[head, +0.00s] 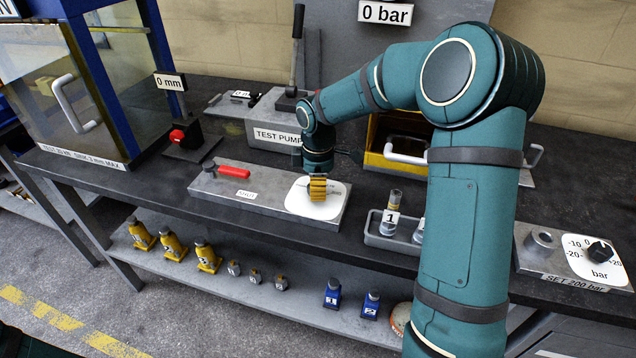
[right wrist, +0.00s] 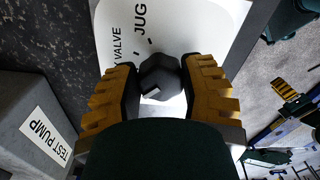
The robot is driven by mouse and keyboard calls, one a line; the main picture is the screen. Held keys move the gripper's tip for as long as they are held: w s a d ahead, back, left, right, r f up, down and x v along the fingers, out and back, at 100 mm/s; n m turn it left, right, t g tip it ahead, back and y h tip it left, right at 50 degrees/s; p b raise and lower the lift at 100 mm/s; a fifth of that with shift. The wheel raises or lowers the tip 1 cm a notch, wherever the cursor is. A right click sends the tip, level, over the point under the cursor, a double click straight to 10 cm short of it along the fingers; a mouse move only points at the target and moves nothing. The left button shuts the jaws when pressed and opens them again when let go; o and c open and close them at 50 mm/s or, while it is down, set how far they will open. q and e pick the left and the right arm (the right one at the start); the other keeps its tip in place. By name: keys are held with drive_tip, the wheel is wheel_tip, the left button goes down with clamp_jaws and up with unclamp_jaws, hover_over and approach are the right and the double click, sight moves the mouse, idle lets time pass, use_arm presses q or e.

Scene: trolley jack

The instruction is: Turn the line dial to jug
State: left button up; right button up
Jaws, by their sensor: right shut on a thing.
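The line dial has a white face (head: 300,206) on a grey metal block on the bench, below my right arm. My right gripper (head: 318,188) is over the face with its yellow fingers pointing down. In the right wrist view, a dark faceted knob (right wrist: 160,72) sits between the yellow fingers, which are shut on it. The white face (right wrist: 190,20) there reads "JUG", and a second label ends in "VALVE". A pale mark shows on the knob's lower left; which label it points to I cannot tell. My left gripper is not in view.
The block also carries a red-handled lever (head: 234,171). The test pump (head: 276,125) stands behind it. A grey tray (head: 373,228) with cylinders is to the right, and a bar dial (head: 598,252) further right. A yellow-fronted box (head: 374,160) stands behind my arm.

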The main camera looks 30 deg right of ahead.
drive_tip(key=m+p, duration=0.1)
drive_tip(key=m, duration=0.4)
drive_tip(key=shift+s+a+m, duration=0.1)
drive_tip(key=shift+a+m, duration=0.05)
drive_tip(key=shift+m, duration=0.15)
drive_tip(key=m+p, duration=0.1)
drive_tip(key=m, duration=0.4)
drive_tip(key=shift+a+p, duration=0.1)
drive_tip(key=shift+p, duration=0.2)
drive_tip(key=m+p, duration=0.1)
drive_tip(key=m, duration=0.4)
drive_tip(key=shift+a+m, duration=0.1)
drive_tip(key=shift+m, duration=0.3)
drive_tip(key=m+p, duration=0.2)
drive_tip(key=m, duration=0.2)
drive_tip(key=shift+m, duration=0.4)
drive_tip(key=o, duration=1.2)
